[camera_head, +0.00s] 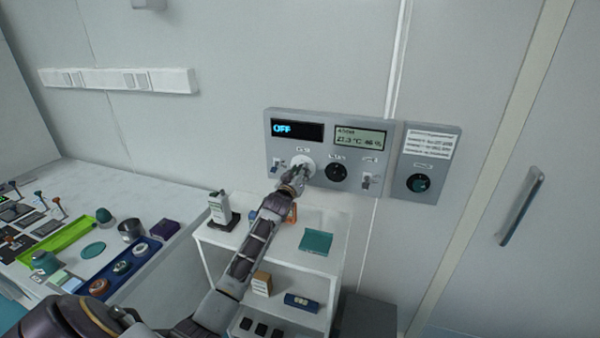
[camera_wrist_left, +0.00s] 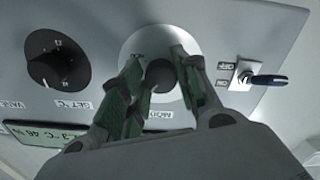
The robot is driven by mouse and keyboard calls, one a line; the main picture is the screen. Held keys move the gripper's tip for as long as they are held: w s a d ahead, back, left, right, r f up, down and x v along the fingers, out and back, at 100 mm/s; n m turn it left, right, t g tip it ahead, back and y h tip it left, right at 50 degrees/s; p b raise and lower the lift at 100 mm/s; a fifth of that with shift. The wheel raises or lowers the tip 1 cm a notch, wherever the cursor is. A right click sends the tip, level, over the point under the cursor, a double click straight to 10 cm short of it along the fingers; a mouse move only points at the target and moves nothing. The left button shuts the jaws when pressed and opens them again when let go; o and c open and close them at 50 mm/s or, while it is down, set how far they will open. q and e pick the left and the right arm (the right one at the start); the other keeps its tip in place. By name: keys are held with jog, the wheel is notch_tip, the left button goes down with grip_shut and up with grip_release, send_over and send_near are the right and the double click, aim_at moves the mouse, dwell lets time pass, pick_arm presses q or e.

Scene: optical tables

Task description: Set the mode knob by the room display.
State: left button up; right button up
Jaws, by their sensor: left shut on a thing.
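The grey wall panel (camera_head: 318,200) carries a dark display (camera_head: 297,130) reading OFF in blue. To its right is the room display (camera_head: 360,137), a greenish screen showing about 23 °C and 46 %; its exact digits are small. The mode knob (camera_wrist_left: 160,74) is dark and round on a pale disc (camera_head: 304,161) below the dark display. My left gripper (camera_head: 294,178) is at this knob and mostly hides it. In the left wrist view my left gripper (camera_wrist_left: 160,82) has its green-padded fingers shut on the knob, one on either side. My right gripper is not in view.
A black set knob (camera_head: 336,172) sits right of the mode knob, with toggle switches (camera_head: 277,167) and (camera_head: 369,181) at either side. Another panel (camera_head: 430,150) adjoins at right. A white shelf cart (camera_head: 270,243) stands under my arm, and a cluttered bench (camera_head: 175,205) at left.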

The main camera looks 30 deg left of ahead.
pick_arm(q)
jog(key=shift+r+n+p, duration=0.1)
jog(key=shift+n+p, duration=1.25)
jog(key=shift+n, duration=2.15)
jog(key=o, duration=1)
